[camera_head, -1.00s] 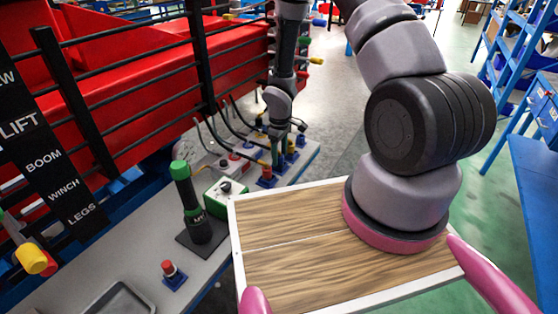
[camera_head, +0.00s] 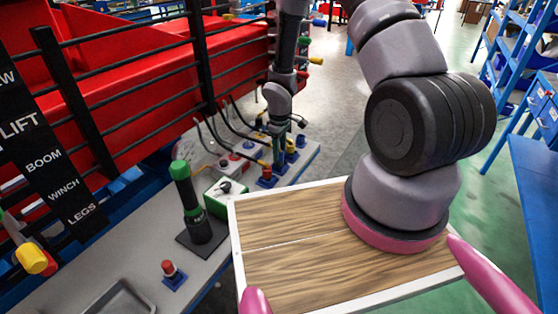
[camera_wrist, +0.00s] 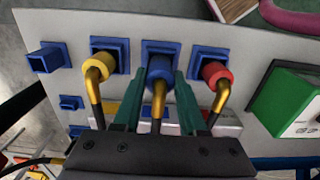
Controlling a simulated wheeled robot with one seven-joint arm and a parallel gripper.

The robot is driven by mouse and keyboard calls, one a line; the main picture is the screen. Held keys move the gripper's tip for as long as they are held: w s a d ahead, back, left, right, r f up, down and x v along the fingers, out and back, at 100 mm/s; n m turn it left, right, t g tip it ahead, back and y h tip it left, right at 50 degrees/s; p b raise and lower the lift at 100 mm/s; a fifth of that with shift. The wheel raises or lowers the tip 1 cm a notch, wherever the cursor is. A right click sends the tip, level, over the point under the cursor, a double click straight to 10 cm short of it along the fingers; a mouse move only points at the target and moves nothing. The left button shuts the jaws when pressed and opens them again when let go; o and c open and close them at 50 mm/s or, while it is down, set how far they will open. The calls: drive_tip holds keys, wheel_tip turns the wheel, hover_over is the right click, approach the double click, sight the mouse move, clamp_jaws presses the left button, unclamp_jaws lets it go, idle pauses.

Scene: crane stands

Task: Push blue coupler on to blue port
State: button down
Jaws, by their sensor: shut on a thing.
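In the wrist view my gripper (camera_wrist: 159,80) has its two green fingers on either side of the blue coupler (camera_wrist: 158,70), shut on it. In the head view my wrist is over the far end of the grey bench, and the coupler is too small and hidden to make out.
A yellow coupler (camera_wrist: 102,64) sits at the port on the left and a red coupler (camera_wrist: 214,72) at the port on the right, both close to my fingers. An empty blue socket (camera_wrist: 46,59) is farther left. A green box (camera_wrist: 285,105) stands at right.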

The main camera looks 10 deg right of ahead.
drive_tip(key=shift+r, duration=1.75)
drive_tip(key=shift+w+a+r, duration=0.2)
drive_tip(key=shift+w, duration=0.05)
drive_tip(key=w+a+r, duration=0.9)
drive_tip(key=r, duration=0.1)
wheel_tip(320, 180, down, 6)
drive_tip(key=shift+a+r, duration=0.1)
drive_tip(key=shift+r, duration=0.1)
drive_tip(key=shift+f, duration=0.4)
drive_tip(key=shift+f, duration=1.4)
drive_tip(key=shift+c, duration=1.9)
unclamp_jaws()
